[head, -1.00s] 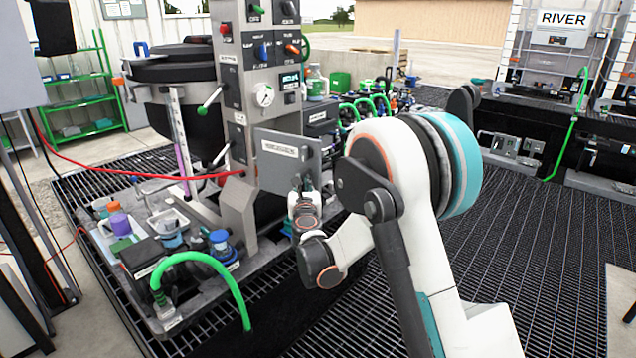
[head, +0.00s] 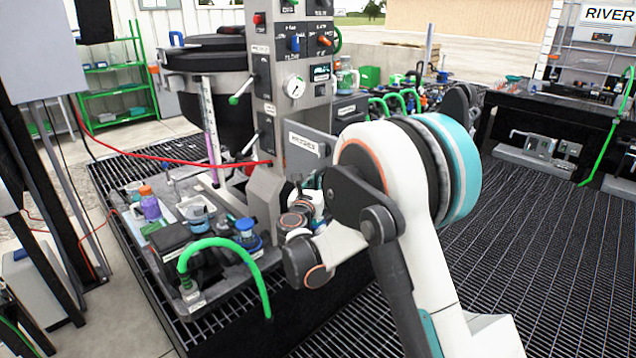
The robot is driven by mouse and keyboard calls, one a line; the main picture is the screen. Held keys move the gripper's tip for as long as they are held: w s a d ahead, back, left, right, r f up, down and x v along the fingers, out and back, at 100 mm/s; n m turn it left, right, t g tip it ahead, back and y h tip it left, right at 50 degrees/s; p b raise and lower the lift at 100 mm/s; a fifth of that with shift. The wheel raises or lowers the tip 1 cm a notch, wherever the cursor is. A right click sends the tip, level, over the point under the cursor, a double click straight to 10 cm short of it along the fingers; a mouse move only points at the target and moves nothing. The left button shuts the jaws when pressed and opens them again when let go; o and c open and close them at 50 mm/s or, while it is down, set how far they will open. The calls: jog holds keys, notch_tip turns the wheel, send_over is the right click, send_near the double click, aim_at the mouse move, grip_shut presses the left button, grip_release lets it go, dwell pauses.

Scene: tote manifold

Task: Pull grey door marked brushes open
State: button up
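The grey door (head: 304,143) with a white label is on the lower right side of the grey control column (head: 262,85). The label is too small to read surely. The door's face is turned toward the camera, and its right part is hidden behind my arm. My gripper (head: 312,188) is just below the door, close to its lower edge. The fingers are small and partly hidden by my wrist, so I cannot tell whether they touch the door or are open or shut.
A bench deck with bottles, a tray and a green hose (head: 225,243) lies left of my wrist. A red hose (head: 180,161) runs to the column. A black tank (head: 207,75) stands behind. Open grated floor (head: 560,260) lies to the right.

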jog(key=o, duration=0.4)
jog(key=shift+w+a+r, duration=0.15)
jog(key=shift+a+r, duration=0.05)
jog(key=shift+a, duration=0.1)
jog(key=shift+d, duration=0.15)
jog(key=v, duration=1.2)
jog(key=shift+f, duration=0.15)
jog(key=shift+d, duration=0.1)
